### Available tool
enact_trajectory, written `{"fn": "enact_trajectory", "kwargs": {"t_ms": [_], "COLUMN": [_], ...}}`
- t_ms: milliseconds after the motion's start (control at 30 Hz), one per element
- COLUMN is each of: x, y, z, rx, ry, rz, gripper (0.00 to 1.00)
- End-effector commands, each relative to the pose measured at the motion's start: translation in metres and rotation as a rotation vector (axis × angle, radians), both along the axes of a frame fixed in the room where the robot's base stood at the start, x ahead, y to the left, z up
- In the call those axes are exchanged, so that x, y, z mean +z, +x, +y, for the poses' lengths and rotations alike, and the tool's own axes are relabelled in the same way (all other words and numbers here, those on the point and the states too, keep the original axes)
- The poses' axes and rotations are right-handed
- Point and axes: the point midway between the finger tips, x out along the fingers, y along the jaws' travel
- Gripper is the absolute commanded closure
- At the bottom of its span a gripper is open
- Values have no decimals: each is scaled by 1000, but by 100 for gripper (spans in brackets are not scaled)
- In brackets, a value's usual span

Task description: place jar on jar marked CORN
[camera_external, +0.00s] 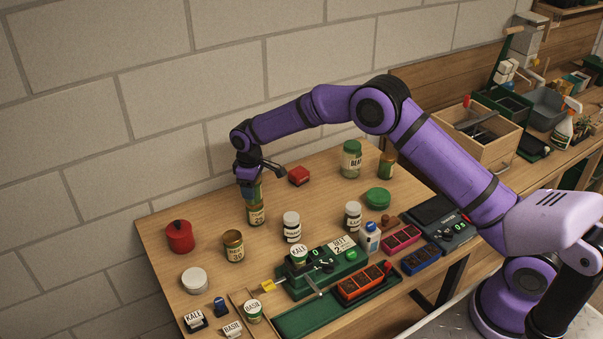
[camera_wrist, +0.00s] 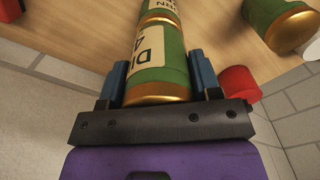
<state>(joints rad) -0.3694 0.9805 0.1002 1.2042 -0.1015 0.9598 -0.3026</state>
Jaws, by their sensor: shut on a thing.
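A green jar with gold ends and a cream label reading "DI" and "4" (camera_wrist: 155,55) is held between the blue fingers of my gripper (camera_wrist: 160,78). In the external view my gripper (camera_external: 249,183) points down with the held jar (camera_external: 254,190) beneath it. Directly under it stands a jar with a cream label (camera_external: 256,215). In the wrist view that lower jar (camera_wrist: 160,5) shows lettering that looks like the end of "CORN". The two jars look lined up, end to end. I cannot tell whether they touch or a thin gap remains.
A similar gold-lidded jar (camera_external: 233,247) stands front left, near a red pot (camera_external: 180,237) and a white round lid (camera_external: 195,281). A white-capped jar (camera_external: 291,227) stands to the right. The wall is close on the left.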

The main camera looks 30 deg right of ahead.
Motion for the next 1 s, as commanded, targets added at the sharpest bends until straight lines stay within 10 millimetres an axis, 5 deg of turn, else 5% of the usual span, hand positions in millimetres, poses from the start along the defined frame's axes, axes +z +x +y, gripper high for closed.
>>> {"fn": "enact_trajectory", "kwargs": {"t_ms": [167,200,300,667,1000], "x": [-3,-3,-3,2,60], "y": [0,0,0,0,0], "z": [0,0,0,0,0], "rx": [0,0,0,0,0], "ry": [-1,0,0,1,1], "rz": [1,0,0,-1,-3], "gripper": [72,38,17,17,17]}}
